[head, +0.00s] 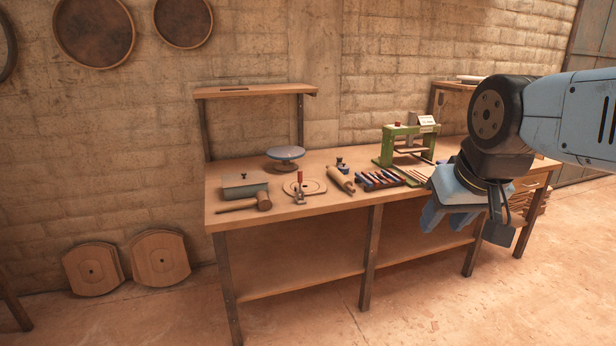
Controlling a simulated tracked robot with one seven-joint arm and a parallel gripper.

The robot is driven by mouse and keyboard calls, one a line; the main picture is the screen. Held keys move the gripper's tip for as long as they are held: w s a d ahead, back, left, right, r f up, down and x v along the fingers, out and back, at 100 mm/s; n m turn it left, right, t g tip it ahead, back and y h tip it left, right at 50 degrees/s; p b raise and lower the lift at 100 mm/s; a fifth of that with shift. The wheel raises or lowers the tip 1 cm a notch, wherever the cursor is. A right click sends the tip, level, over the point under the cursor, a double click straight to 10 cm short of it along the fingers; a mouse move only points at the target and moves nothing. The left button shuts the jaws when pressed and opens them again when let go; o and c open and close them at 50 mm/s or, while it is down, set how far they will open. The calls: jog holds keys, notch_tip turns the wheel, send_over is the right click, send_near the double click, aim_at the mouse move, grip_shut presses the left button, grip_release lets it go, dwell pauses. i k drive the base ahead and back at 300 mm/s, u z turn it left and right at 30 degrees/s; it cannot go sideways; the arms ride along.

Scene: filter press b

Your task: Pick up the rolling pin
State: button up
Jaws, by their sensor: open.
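The rolling pin (341,179) is a light wooden cylinder. It lies on the wooden workbench (290,211), near the middle of the top, between a round-patterned board and a rack of coloured tools. My gripper (447,215) is at the right, in front of the bench's front edge, pointing down with blue-grey fingers. It is open and seems empty, well to the right of the rolling pin and apart from it. My arm hides part of the bench's right end.
A mallet (262,201), a grey lidded box (245,186), a turntable (286,153) and a clamp board (304,188) stand left of the pin. A tool rack (380,179) and a green press (408,142) are on its right. The floor in front is clear.

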aim_at(338, 176)
jog(key=z, duration=0.65)
jog(key=i, duration=0.2)
jog(key=u, duration=2.75)
jog(key=i, duration=2.5)
jog(key=z, duration=1.75)
